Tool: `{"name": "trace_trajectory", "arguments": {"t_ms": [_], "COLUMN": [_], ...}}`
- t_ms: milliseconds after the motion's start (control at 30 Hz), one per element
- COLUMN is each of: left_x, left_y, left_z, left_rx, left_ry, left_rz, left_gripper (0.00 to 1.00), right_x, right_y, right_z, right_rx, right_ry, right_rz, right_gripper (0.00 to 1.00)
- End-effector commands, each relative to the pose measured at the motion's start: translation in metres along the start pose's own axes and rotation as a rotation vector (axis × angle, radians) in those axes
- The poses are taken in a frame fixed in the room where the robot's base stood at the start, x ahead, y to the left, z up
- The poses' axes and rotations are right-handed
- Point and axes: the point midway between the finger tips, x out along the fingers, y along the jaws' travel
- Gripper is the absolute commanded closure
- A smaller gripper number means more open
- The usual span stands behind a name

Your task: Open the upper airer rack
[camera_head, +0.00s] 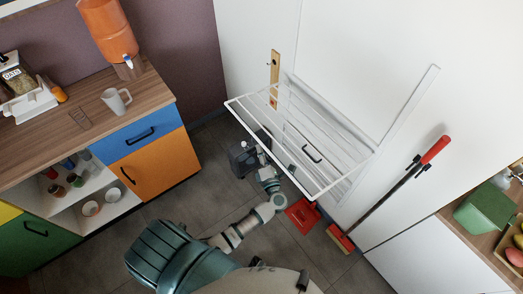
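The upper airer rack (313,198) is a white wire frame with several parallel bars, mounted on the white wall panel. It stands swung out from the wall, its outer edge towards me. A white frame (408,105) runs along the wall beside it. A dark curved handle (312,153) shows through the bars; I cannot tell what it belongs to. My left gripper (246,159), dark, is by the rack's outer edge at its left half, lower in the picture than the bars. Whether its fingers touch the rack or are shut is unclear.
A wooden-topped counter (150,88) with a mug (116,101) and orange dispenser (108,32) stands left. A red-handled broom (434,150) and red dustpan (302,215) are right of my arm. A white cabinet (430,250) is at lower right.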

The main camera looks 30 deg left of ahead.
Motion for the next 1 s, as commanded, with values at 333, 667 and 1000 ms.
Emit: {"name": "trace_trajectory", "arguments": {"t_ms": [333, 667, 1000], "left_x": [-0.071, -0.114, -0.117], "left_y": [-0.002, -0.002, -0.002], "left_z": [0.000, 0.001, 0.001], "left_rx": [0.000, 0.001, 0.000], "left_ry": [0.001, -0.001, -0.001], "left_rz": [-0.005, -0.003, -0.004], "left_gripper": [0.77, 0.77, 0.77], "right_x": [0.000, 0.000, 0.000], "right_y": [0.000, 0.000, 0.000], "right_z": [0.000, 0.000, 0.000], "right_rx": [0.000, 0.000, 0.000], "right_ry": [0.000, 0.000, 0.000], "right_rz": [0.000, 0.000, 0.000], "right_gripper": [0.60, 0.60, 0.60]}}
